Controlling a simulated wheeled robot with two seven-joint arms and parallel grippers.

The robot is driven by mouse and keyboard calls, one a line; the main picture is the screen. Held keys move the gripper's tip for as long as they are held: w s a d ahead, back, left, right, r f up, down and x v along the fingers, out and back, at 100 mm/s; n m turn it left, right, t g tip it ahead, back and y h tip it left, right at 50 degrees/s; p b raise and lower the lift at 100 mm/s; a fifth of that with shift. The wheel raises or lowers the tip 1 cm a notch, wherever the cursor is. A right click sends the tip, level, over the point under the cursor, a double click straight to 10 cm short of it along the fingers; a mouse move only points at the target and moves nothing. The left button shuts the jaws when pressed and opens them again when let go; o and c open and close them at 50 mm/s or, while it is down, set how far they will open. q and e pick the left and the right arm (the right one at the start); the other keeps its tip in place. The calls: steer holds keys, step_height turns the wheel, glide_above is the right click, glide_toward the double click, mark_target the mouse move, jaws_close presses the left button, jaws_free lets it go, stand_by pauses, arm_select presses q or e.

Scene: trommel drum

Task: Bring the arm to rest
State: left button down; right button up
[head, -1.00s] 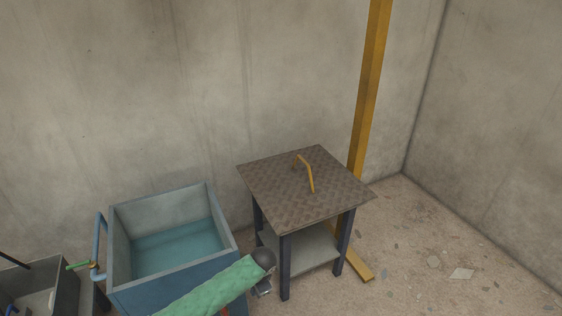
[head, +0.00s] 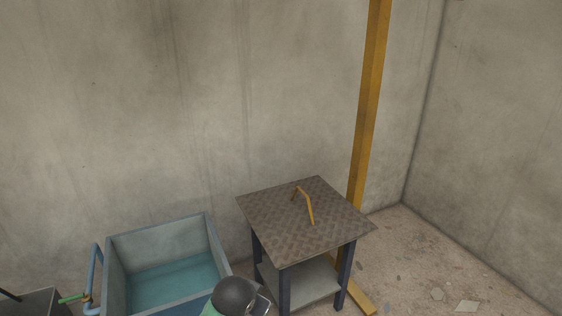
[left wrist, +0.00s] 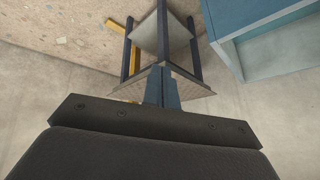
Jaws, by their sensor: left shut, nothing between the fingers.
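My left arm shows at the bottom of the head view as a dark round joint (head: 235,294) with a bit of green sleeve. It is in front of the gap between the blue basin and the table. In the left wrist view my left gripper (left wrist: 162,84) has its two dark blue fingers together, with nothing between them. There the fingers overlap the table in the picture; I see no clear contact. My right gripper is in neither view.
A table (head: 280,215) with a patterned metal top and a yellow handle (head: 307,205) stands near the wall. A blue basin (head: 113,272) with water is left of it. A yellow post (head: 368,110) rises behind the table. Floor at right is mostly clear.

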arm_select(q)
steer(key=s+a+f+n+g, duration=0.1)
steer(key=s+f, duration=0.3)
steer(key=s, duration=0.5)
steer(key=s+a+f+n+g, duration=0.1)
steer(key=s+a+f, duration=0.2)
steer(key=s, duration=0.7)
steer(key=s+a+f+n+g, duration=0.2)
steer(key=s+a+f, duration=0.1)
steer(key=s, duration=0.6)
steer(key=shift+s+f, duration=0.15)
steer(key=shift+f, duration=0.7)
